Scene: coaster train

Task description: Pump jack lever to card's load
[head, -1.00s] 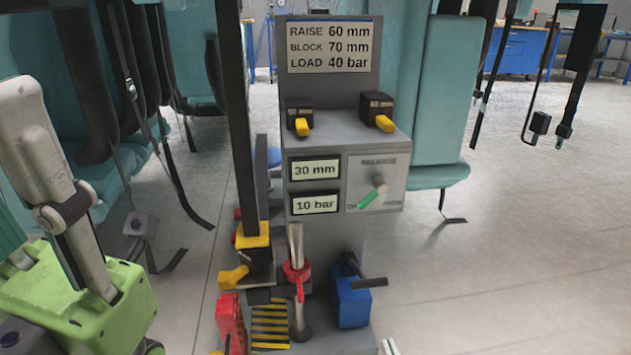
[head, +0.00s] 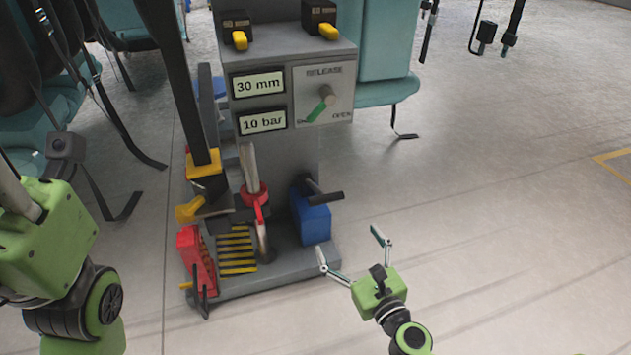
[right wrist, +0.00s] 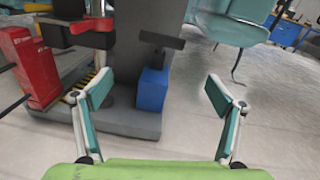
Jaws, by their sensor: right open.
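A blue block (head: 312,219) with a dark bar lever (head: 327,196) stands on the right of the grey stand's base (head: 270,284). The block (right wrist: 152,88) and bar (right wrist: 161,40) also show in the right wrist view. My right gripper (head: 348,243) is open and empty, low in front and to the right of the block; its spread fingers (right wrist: 158,90) frame the block with a gap. The displays read 30 mm (head: 258,84) and 10 bar (head: 262,122). The release knob's green pointer (head: 318,108) aims down-left, away from OPEN. The card is out of view. My left gripper is out of view.
A red block (head: 196,262), a red-collared post (head: 254,193) and a yellow-and-black striped plate (head: 236,250) crowd the base's left. Two yellow-tipped switches (head: 239,39) sit on top. Teal seats (head: 385,60) stand behind. The floor at right is clear.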

